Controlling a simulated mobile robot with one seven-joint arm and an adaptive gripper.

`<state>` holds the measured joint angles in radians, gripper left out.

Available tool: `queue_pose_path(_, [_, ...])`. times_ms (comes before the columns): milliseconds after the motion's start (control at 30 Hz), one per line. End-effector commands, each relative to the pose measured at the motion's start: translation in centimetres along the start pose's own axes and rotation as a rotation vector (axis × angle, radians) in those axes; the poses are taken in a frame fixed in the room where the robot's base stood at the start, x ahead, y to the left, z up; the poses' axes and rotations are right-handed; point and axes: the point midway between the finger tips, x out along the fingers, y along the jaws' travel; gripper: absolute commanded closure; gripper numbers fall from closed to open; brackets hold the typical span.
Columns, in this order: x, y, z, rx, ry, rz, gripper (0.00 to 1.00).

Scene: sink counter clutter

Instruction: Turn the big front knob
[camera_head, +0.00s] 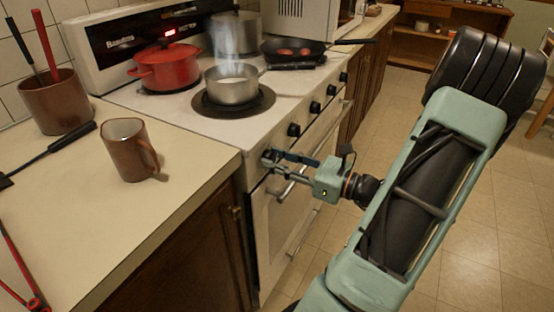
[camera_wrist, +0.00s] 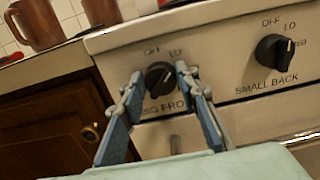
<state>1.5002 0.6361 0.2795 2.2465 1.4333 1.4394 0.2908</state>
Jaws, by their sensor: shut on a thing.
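The big front knob (camera_wrist: 159,77) is a black dial on the stove's white front panel, with "BIG FRO..." printed below it and OFF and LO above. Its ridge looks slanted toward the upper right. My gripper (camera_wrist: 160,82) has one blue finger on each side of the knob and is shut on it. In the camera_head view my gripper (camera_head: 269,160) reaches the nearest knob position on the stove front, and its fingers largely hide the knob there.
The small back knob (camera_wrist: 274,50) is to the right. A steaming pot (camera_head: 232,88) stands on the near burner, with a red pot (camera_head: 165,70) and a pan (camera_head: 292,52) behind. A brown mug (camera_head: 127,152) stands on the counter. The oven handle (camera_head: 298,180) runs below the knobs.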

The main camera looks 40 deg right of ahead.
Motion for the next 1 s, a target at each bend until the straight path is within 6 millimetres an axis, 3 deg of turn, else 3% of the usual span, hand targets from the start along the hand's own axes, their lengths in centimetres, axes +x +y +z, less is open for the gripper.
queue_pose_path(500, [-0.02,0.07,-0.04,-0.091,0.0,0.001,0.95])
queue_pose_path(533, [-0.02,0.07,-0.04,-0.091,0.0,0.001,0.68])
queue_pose_path(633, [-0.03,0.06,-0.04,-0.09,0.0,0.001,0.57])
queue_pose_path(1000, [-0.46,-0.02,-0.04,-0.091,0.001,-0.002,0.54])
